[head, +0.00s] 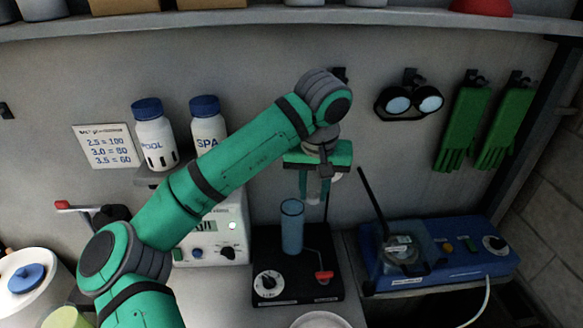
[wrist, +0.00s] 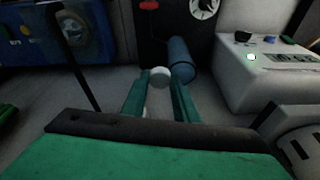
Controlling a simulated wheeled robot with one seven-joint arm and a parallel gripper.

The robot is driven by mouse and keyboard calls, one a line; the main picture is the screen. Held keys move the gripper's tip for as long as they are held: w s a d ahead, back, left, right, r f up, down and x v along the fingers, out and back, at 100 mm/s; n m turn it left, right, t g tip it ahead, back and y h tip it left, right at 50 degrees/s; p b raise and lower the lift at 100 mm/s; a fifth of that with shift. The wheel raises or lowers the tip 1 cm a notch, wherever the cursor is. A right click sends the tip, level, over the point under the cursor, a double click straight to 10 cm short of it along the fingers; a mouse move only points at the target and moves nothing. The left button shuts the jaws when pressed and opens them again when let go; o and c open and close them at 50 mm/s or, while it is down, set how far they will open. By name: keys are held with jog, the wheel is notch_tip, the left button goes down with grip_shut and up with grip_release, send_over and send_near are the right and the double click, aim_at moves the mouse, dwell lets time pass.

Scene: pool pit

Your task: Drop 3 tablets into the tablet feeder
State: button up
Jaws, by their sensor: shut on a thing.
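My gripper (head: 314,195) points down near the back wall, just above and to the right of the blue tube's mouth in the head view. In the wrist view its green fingers (wrist: 161,88) are shut on a round white tablet (wrist: 160,77) at their tips. The blue tube (head: 292,228) stands upright on a black base (head: 265,262) with a dial and a red-handled lever; this looks like the tablet feeder. In the wrist view the tube (wrist: 181,60) shows just beyond and right of the tablet, with a gap. The tube's inside is hidden.
A blue device (head: 455,262) with a thin upright black rod stands to the right. A white meter (head: 218,232) stands to the left. POOL (head: 153,135) and SPA (head: 208,125) bottles sit on a small shelf. A pale round dish (head: 320,320) is cut off at the front.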

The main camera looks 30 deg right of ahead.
jog(key=w+a+r, duration=0.3)
jog(key=w+r, duration=0.1)
jog(key=w, duration=0.1)
notch_tip(320, 180, down, 6)
jog(key=shift+w+d+m, duration=0.15)
jog(key=shift+d+m, duration=0.05)
jog(key=shift+m, duration=0.1)
jog(key=shift+f, duration=0.15)
dwell(0.6)
jog(key=o, duration=1.1)
notch_tip(320, 180, up, 6)
dwell(0.5)
